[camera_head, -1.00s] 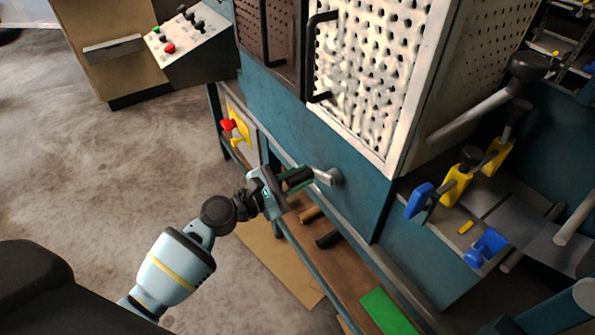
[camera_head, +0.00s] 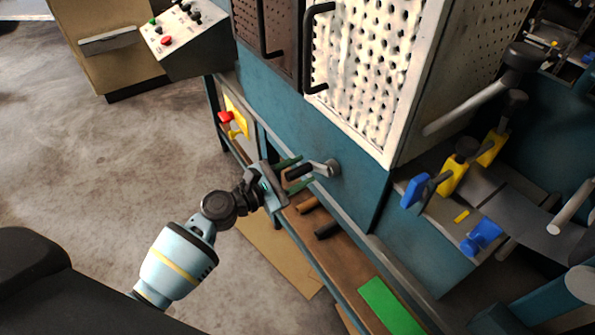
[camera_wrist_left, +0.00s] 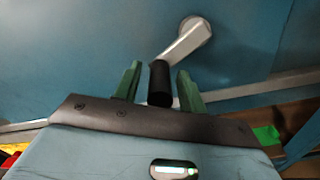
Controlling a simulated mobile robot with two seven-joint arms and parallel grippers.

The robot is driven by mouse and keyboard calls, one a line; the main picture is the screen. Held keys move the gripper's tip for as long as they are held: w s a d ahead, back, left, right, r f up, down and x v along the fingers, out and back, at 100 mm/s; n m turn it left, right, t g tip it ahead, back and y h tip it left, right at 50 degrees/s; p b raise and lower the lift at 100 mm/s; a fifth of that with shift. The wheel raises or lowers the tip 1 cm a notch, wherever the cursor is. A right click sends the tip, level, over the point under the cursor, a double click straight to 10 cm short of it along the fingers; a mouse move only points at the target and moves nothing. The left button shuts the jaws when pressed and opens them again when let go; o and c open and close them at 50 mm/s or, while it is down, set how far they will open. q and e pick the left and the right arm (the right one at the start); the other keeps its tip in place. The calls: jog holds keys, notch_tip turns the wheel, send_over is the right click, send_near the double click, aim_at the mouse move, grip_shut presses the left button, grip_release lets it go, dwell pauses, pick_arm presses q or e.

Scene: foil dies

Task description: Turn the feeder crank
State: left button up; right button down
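The feeder crank (camera_head: 325,168) sticks out of the blue machine front, a grey metal arm with a black handle (camera_head: 298,172). My left gripper (camera_head: 298,173) is at the crank, its two green fingers apart on either side of the handle. In the left wrist view the black handle (camera_wrist_left: 160,84) stands between the open fingers (camera_wrist_left: 157,86), with a visible gap on each side. The crank arm (camera_wrist_left: 183,42) runs up and right to its round hub. My right gripper is not in view.
A white perforated guard (camera_head: 365,75) with a black handle is above the crank. A wooden shelf (camera_head: 335,255) with dark-ended rods and a green block (camera_head: 390,305) is below. Blue and yellow clamps (camera_head: 452,178) stand at right. A red-and-yellow switch (camera_head: 232,120) is at left.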

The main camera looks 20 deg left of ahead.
pick_arm(q)
jog(key=v, duration=0.8)
jog(key=shift+b, duration=0.35)
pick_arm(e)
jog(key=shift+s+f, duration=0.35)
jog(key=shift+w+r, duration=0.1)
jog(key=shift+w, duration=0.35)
